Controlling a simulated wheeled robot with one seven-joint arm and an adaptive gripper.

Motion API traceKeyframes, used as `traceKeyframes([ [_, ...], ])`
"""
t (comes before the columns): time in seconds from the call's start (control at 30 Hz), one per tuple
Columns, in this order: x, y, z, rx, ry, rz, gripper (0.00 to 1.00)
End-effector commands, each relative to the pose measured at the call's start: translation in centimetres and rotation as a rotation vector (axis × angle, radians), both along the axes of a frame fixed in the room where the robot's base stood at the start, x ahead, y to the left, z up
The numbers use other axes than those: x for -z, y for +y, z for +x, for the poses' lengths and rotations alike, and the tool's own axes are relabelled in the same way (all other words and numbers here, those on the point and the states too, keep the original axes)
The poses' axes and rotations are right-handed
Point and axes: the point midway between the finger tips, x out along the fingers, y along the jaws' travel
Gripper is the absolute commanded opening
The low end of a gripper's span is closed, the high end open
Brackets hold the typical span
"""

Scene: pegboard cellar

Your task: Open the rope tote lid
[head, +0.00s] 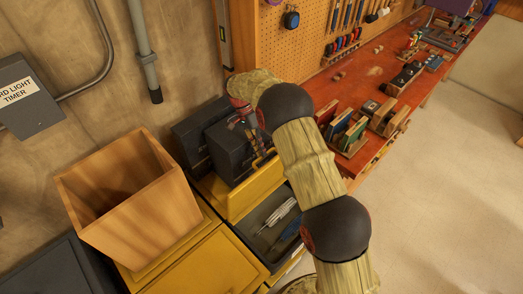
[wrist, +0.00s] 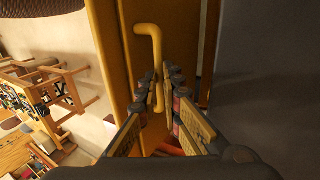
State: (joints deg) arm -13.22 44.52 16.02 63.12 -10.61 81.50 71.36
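The rope tote (head: 268,232) is a dark bin below my arm in the head view. Its inside shows, with pale and blue items in it. Its yellow lid (head: 236,199) is raised behind the opening; it also fills the middle of the wrist view (wrist: 127,60). A bent yellow bar handle (head: 264,158) is on the lid. In the wrist view the handle (wrist: 157,48) runs between my fingertips. My gripper (wrist: 162,88) is closed in around the handle, with the tips close on both sides. In the head view my wrist partly hides the gripper.
A wooden bin (head: 130,200) stands on yellow lids to the left. Dark cases (head: 225,140) stand behind the raised lid, against the wall. A red workbench (head: 385,85) with wooden racks is to the right. Open floor (head: 450,170) lies at the right.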

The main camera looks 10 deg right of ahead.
Motion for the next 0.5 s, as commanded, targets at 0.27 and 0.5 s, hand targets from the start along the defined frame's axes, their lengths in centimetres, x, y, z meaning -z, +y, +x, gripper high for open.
traceKeyframes([
  [0.27,2.48,-0.01,-1.04,0.003,0.027,0.0,0.22],
  [0.5,2.39,0.05,-0.99,0.002,0.027,0.0,0.28],
])
